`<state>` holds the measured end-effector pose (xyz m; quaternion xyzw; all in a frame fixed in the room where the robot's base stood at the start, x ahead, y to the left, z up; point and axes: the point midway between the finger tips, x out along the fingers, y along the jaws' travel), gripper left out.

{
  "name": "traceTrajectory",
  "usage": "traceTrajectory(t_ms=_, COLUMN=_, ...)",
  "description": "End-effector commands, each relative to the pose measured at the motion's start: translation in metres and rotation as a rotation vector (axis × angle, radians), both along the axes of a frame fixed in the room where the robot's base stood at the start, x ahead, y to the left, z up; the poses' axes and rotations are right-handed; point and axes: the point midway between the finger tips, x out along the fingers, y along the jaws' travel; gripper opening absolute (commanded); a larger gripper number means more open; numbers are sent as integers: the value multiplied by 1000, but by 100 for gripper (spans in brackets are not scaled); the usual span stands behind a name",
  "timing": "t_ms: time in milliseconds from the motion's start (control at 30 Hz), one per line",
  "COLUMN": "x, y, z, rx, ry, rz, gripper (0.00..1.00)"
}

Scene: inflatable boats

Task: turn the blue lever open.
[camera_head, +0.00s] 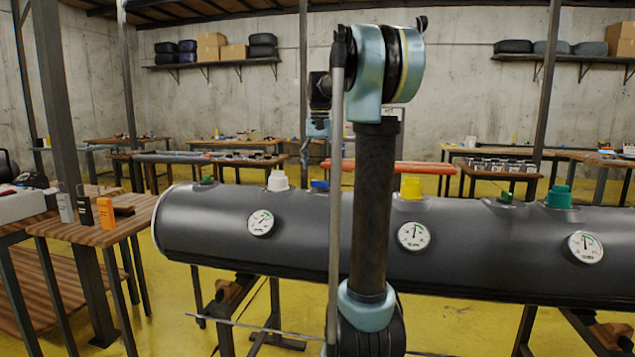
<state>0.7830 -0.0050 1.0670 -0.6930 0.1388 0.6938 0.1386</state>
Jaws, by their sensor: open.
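The blue lever (319,185) is a small flat blue piece on top of the dark grey boat tube (330,225), just left of my upright arm link. Only part of it shows, and I cannot tell its exact angle. My arm rises in front of the tube and bends at the top. A wrist part of mine hangs above the lever, apart from it in the picture.
The tube also carries a white cap (278,181), a yellow cap (410,187), a teal cap (558,197), green pieces (207,181) and round gauges (261,222). A wooden table (95,232) stands at the left. Yellow floor is clear between the table and tube.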

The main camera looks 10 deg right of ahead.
Motion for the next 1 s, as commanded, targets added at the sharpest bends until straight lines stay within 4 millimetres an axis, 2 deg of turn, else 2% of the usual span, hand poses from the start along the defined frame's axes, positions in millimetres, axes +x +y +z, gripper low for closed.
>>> traceTrajectory(t_ms=100, x=0, y=0, z=-21, rx=0, ry=0, rz=0, gripper=72)
traceTrajectory(t_ms=300, x=0, y=0, z=-46, rx=0, ry=0, rz=0, gripper=72)
traceTrajectory(t_ms=500, x=0, y=0, z=-57, rx=0, ry=0, rz=0, gripper=72)
traceTrajectory(t_ms=767, x=0, y=0, z=-58, rx=0, ry=0, rz=0, gripper=72)
traceTrajectory(t_ms=833, x=0, y=0, z=-58, rx=0, ry=0, rz=0, gripper=60)
traceTrajectory(t_ms=967, x=0, y=0, z=-58, rx=0, ry=0, rz=1, gripper=31)
traceTrajectory(t_ms=1000, x=0, y=0, z=-58, rx=0, ry=0, rz=1, gripper=28)
